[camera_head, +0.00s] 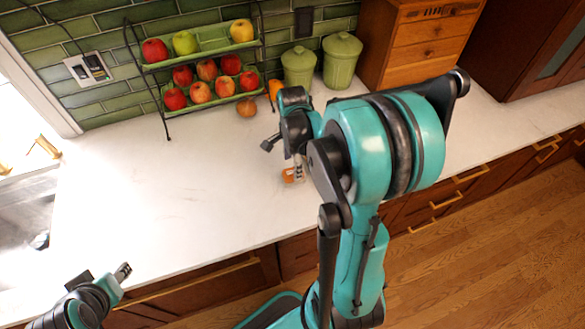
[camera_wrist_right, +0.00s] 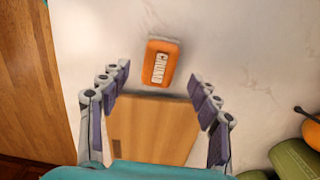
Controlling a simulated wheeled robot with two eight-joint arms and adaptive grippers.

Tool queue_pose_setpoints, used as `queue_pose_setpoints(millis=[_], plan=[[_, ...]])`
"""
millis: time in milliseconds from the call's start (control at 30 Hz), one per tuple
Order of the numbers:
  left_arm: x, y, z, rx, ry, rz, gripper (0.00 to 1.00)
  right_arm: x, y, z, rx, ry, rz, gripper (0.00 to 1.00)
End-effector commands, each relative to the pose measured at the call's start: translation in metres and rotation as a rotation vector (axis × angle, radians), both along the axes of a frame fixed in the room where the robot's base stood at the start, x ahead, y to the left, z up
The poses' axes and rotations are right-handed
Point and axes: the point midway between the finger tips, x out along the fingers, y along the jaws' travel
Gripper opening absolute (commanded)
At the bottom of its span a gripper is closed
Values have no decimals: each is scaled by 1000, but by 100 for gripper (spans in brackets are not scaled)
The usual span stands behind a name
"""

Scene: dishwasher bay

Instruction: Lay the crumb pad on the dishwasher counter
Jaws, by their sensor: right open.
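The crumb pad (camera_head: 288,175) is a small orange block with a pale edge, lying on the white dishwasher counter (camera_head: 150,200). In the right wrist view the pad (camera_wrist_right: 161,65) shows its label. My right gripper (camera_wrist_right: 159,82) is open and empty, its fingers spread, with the pad just ahead of the gap between the tips. In the head view my right arm partly hides that gripper (camera_head: 297,165) close beside the pad. My left gripper (camera_head: 105,275) is at the lower left by the counter's front edge, away from the pad; its jaw opening is unclear.
A two-tier fruit rack (camera_head: 200,50) and green canisters (camera_head: 342,60) stand along the tiled wall, beside a wooden drawer chest (camera_head: 430,40). A flat tan surface (camera_wrist_right: 150,130) lies below the fingers in the wrist view. A sink (camera_head: 22,225) is left. The counter's middle-left is clear.

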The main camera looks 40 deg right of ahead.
Motion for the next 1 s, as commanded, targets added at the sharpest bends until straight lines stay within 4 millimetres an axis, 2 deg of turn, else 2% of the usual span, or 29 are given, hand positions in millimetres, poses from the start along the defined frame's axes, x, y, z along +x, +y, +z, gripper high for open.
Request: queue_pose_setpoints(millis=[33, 200, 433, 533, 667, 800, 1000], plan=[[0, 0, 7, 0, 0, 0, 41, -1, 0, 16, 0, 0, 0, 63], [0, 0, 16, 0, 0, 0, 41, -1, 0, 50, 0, 0, 0, 63], [0, 0, 20, 0, 0, 0, 41, -1, 2, 73, -2, -5, 15, 63], [0, 0, 20, 0, 0, 0, 41, -2, 15, 82, -16, -36, 121, 63], [0, 0, 20, 0, 0, 0, 41, -11, 50, 100, -76, -129, 451, 63], [0, 0, 20, 0, 0, 0, 41, -26, 97, 118, -199, -254, 931, 63], [0, 0, 20, 0, 0, 0, 41, -49, 147, 127, -419, -379, 1505, 63]])
